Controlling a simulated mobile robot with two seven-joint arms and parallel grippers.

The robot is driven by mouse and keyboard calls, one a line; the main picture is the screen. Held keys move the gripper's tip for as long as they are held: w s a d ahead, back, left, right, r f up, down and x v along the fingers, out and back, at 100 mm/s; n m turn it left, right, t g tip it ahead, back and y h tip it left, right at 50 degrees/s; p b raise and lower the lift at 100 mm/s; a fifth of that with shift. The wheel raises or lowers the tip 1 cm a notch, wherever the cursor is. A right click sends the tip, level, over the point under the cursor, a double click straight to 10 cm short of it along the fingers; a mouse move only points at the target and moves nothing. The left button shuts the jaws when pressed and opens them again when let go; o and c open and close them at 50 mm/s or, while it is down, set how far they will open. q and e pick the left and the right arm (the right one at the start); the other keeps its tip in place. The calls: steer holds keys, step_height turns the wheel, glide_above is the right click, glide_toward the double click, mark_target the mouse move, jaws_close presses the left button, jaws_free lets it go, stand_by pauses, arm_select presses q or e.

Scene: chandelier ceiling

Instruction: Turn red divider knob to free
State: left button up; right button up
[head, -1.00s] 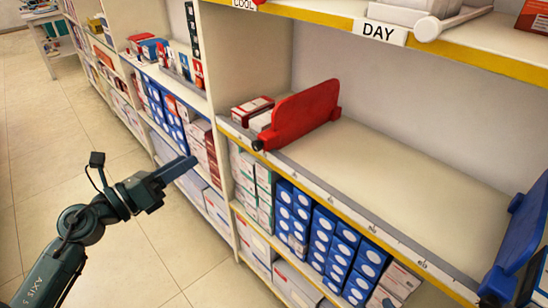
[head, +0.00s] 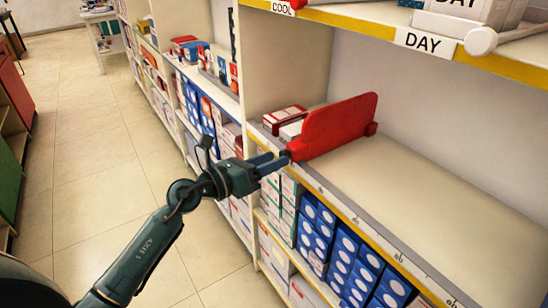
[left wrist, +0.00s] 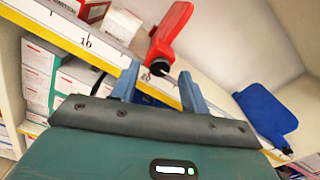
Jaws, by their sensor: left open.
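The red divider (head: 338,125) stands upright on the middle shelf, its dark knob (head: 286,155) at the shelf's front rail. My left gripper (head: 279,162) is open at the front edge, its fingertips close to the knob. In the left wrist view the red divider (left wrist: 172,28) rises beyond my left gripper (left wrist: 158,82), and the black knob (left wrist: 159,68) shows between the two spread fingers. I cannot tell whether a finger touches it. The right gripper is not in view.
White-and-red boxes (head: 285,117) stand left of the divider. The shelf (head: 430,195) to its right is bare. A blue divider (left wrist: 265,112) stands farther right in the left wrist view. A shelf labelled DAY (head: 424,41) overhangs; stacked boxes (head: 340,255) fill the shelf below.

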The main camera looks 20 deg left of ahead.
arm_select(q)
steer(key=shift+w+d, duration=0.45)
steer(key=shift+w, duration=0.1)
steer(key=shift+c, duration=0.6)
